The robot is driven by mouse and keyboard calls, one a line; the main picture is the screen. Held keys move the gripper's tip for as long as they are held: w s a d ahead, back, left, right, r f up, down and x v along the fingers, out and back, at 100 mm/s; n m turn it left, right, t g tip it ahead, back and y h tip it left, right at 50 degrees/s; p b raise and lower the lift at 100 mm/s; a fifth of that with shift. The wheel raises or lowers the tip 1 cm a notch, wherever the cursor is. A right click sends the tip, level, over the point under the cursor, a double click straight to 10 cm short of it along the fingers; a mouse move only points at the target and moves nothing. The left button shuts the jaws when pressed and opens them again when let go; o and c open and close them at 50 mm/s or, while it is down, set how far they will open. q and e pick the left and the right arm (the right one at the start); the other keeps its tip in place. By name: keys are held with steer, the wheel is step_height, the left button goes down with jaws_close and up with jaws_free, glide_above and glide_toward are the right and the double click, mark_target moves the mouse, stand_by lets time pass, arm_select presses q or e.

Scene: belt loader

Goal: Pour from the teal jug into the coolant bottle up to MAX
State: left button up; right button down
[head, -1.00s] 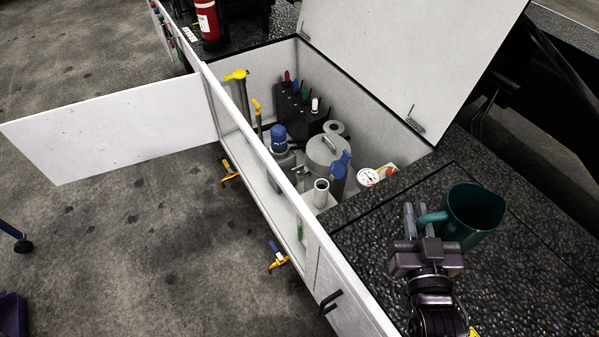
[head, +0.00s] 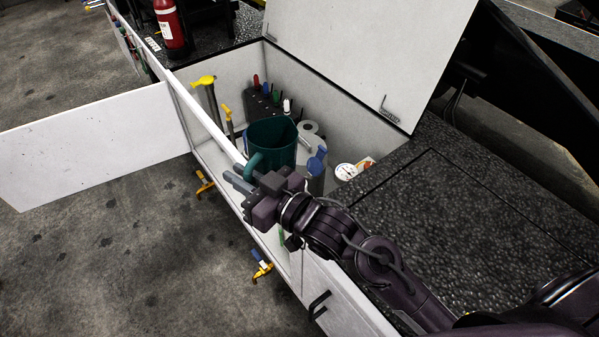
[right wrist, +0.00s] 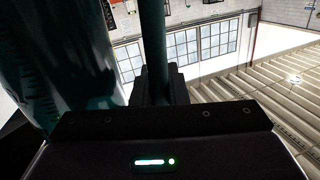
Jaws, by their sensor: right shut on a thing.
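The teal jug (head: 272,146) is over the open white compartment in the head view, roughly upright with its mouth up. My right gripper (head: 242,176) is shut on the jug's handle (head: 253,164). In the right wrist view the handle (right wrist: 154,50) runs up between the fingers, and the jug's wall (right wrist: 62,65) fills the left side. My left gripper is not in view.
The compartment's white front wall (head: 196,107) and raised lid (head: 375,55) border the space. A blue-topped grey container (head: 316,172), a white gauge (head: 345,171) and a yellow-handled rod (head: 210,98) stand inside. The black textured top (head: 440,220) at right is clear beside my arm.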

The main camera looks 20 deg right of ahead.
mark_target(256, 138)
steer(key=w+m+p, duration=0.1)
steer(key=p, duration=0.1)
steer(key=d+r+m+p, duration=0.1)
steer(key=m+p, duration=0.1)
steer(key=w+d+r+m+g+p, duration=0.1)
steer(key=m+p, duration=0.1)
steer(key=shift+w+d+r, duration=0.15)
steer(key=shift+w+d, duration=0.1)
steer(key=shift+w, duration=0.05)
steer(key=w+d+m+p, duration=0.1)
steer(key=w+d+f+m+g+p, duration=0.1)
steer(key=w+m, duration=0.1)
steer(key=shift+d, duration=0.3)
steer(key=shift+m, duration=0.3)
steer(key=shift+w+d+m, duration=0.25)
steer(key=shift+d+m, duration=0.05)
steer(key=shift+w+d+f+g, duration=0.15)
steer(key=shift+w+d+g, duration=0.05)
steer(key=shift+w+g, duration=0.1)
